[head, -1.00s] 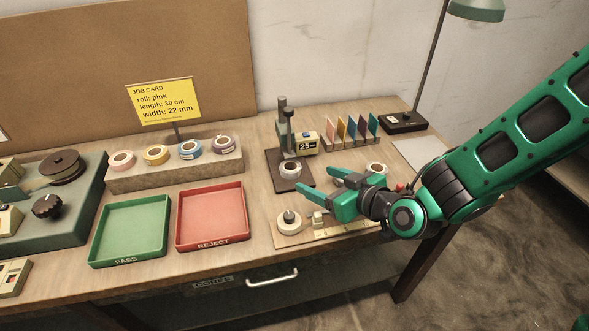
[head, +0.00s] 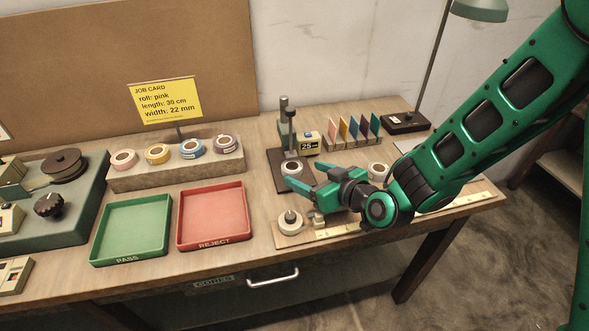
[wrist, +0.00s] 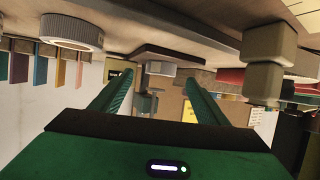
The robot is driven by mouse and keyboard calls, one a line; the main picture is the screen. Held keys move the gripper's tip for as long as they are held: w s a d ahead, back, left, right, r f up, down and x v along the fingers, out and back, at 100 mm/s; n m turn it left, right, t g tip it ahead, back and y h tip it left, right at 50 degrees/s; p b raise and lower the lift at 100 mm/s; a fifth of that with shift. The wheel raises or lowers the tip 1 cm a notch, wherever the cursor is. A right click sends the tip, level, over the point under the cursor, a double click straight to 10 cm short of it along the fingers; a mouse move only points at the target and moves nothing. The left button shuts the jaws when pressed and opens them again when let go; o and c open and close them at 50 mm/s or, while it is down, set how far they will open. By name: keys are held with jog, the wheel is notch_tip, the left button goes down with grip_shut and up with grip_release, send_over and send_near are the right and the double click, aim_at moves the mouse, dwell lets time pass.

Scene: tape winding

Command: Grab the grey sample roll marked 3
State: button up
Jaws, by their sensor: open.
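My gripper (head: 301,174) is open and empty, low over the bench, with its fingers toward the gauge stand. A pale grey-white roll (head: 292,168) lies on the dark base of that stand. In the wrist view this roll (wrist: 160,68) shows between my two fingers (wrist: 158,76), beyond their tips and apart from them. A second pale roll (head: 379,170) lies behind my gripper and shows large at upper left in the wrist view (wrist: 72,32). A third pale roll (head: 290,222) sits on the left end of the ruler board. I cannot read a 3 on any roll.
The gauge stand (head: 287,125) rises behind its roll. The ruler board (head: 335,232) with a small block (head: 318,219) lies in front. Green (head: 130,228) and red (head: 213,215) trays and a rack (head: 175,173) of coloured rolls stand left. Colour cards (head: 352,129) stand behind.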

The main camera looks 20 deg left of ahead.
aim_at(289, 165)
jog(key=shift+x, duration=2.8)
jog(key=shift+r, duration=0.15)
jog(key=c, duration=1.2)
